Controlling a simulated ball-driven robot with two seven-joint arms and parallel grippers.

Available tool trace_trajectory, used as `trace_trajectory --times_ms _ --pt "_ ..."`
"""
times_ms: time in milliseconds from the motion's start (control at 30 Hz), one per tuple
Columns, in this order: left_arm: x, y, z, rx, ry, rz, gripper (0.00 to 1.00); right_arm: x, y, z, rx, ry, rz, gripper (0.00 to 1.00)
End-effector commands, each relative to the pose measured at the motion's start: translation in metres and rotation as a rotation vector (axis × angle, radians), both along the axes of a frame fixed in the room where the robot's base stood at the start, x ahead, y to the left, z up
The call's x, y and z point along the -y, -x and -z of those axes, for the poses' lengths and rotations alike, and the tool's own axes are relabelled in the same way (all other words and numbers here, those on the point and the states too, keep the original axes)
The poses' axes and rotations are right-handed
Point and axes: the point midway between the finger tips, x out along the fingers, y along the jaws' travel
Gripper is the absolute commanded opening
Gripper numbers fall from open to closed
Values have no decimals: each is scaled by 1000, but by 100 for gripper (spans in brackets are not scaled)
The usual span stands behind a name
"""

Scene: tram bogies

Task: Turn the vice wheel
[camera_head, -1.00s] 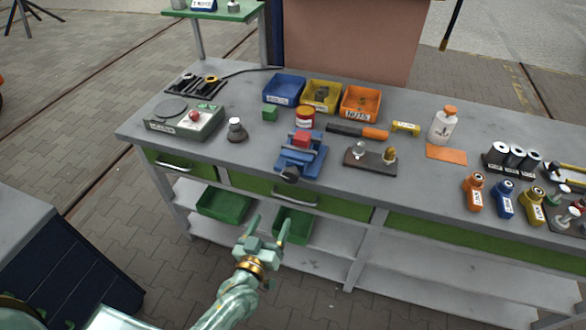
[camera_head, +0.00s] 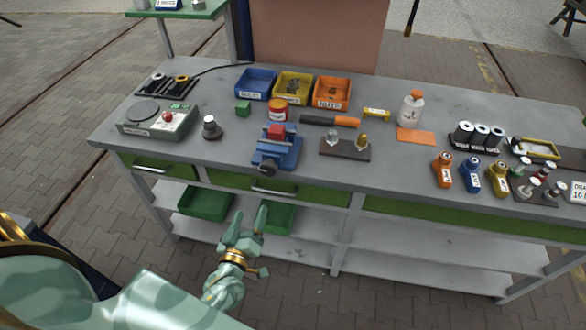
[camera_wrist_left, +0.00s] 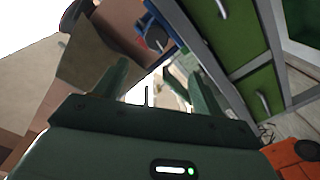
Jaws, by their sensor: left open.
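The blue vice (camera_head: 276,150) with a red block in its jaws stands at the front edge of the workbench. Its dark round wheel (camera_head: 267,170) faces the front, just above a drawer handle. In the left wrist view the blue vice body and the dark wheel (camera_wrist_left: 156,39) show at the top, beyond the fingers. My left gripper (camera_head: 247,214) is open and empty, in front of the bench and below the wheel in the picture, apart from it. Its two fingers also show in the left wrist view (camera_wrist_left: 150,82). My right gripper is not in view.
The workbench (camera_head: 225,160) has green drawers and a lower shelf with green bins (camera_head: 205,203). A dark knobbed item (camera_head: 211,129) stands left of the vice, a dark stand (camera_head: 345,151) with two small parts right of it.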

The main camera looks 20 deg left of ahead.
Motion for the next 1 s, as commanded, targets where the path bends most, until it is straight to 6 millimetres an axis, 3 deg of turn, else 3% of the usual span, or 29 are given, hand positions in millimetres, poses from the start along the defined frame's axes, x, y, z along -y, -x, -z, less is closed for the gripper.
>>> trace_trajectory --times_ms 233,367,800,1000 --pt "-2 -2 -3 43 109 -4 70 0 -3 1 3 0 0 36" --pt "-5 -13 -2 47 118 -3 70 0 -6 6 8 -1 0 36" --pt "-29 -114 2 47 116 -3 70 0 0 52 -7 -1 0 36" --pt "-37 -147 1 44 116 -3 70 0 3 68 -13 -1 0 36"
